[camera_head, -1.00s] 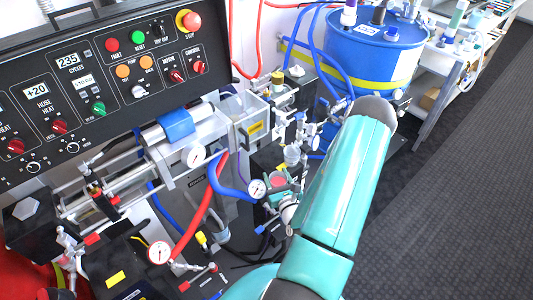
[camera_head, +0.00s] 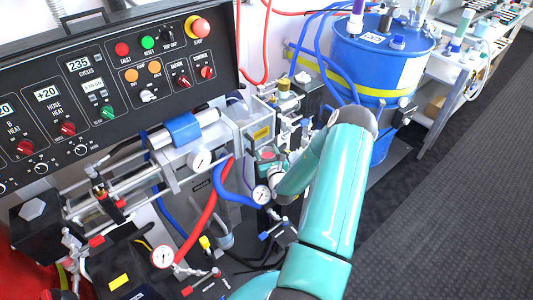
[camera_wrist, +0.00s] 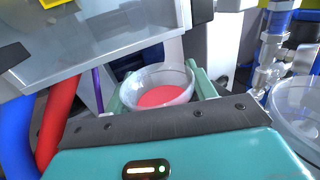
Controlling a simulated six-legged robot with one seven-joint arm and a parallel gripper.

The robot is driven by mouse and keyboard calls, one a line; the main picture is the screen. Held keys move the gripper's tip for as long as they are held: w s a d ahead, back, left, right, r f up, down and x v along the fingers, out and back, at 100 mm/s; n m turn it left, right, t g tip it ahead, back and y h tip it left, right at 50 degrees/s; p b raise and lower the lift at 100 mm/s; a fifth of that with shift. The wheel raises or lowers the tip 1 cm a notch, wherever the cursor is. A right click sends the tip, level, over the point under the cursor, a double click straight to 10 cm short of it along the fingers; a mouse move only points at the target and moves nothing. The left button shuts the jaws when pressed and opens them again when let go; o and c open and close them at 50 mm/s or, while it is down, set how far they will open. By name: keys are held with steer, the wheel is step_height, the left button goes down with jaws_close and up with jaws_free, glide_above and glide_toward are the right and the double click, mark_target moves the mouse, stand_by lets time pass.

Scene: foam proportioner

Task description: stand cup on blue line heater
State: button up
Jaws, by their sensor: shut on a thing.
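A clear cup (camera_wrist: 157,88) with pinkish-red contents is held upright between the teal fingers of my gripper (camera_wrist: 160,98) in the wrist view. My gripper is shut on it. In the head view my gripper (camera_head: 266,160) is partly hidden behind my arm, and the cup's red contents (camera_head: 267,155) show beside the clear pump housing, above a pressure gauge (camera_head: 261,194). I cannot tell for sure which unit is the blue line heater; a dark block with a blue handle (camera_head: 283,232) sits below the gripper.
A control panel (camera_head: 120,85) and pump cylinders (camera_head: 185,145) are at left. Blue and red hoses (camera_head: 203,215) run close by. A blue drum (camera_head: 375,70) stands behind my arm. Another clear vessel (camera_wrist: 300,108) is at the wrist view's right edge. Open floor lies at right.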

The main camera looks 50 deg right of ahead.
steer(key=shift+f, duration=0.35)
steer(key=o, duration=1.1)
steer(key=shift+r, duration=0.25)
steer(key=v, duration=1.2)
steer(key=shift+s, duration=0.1)
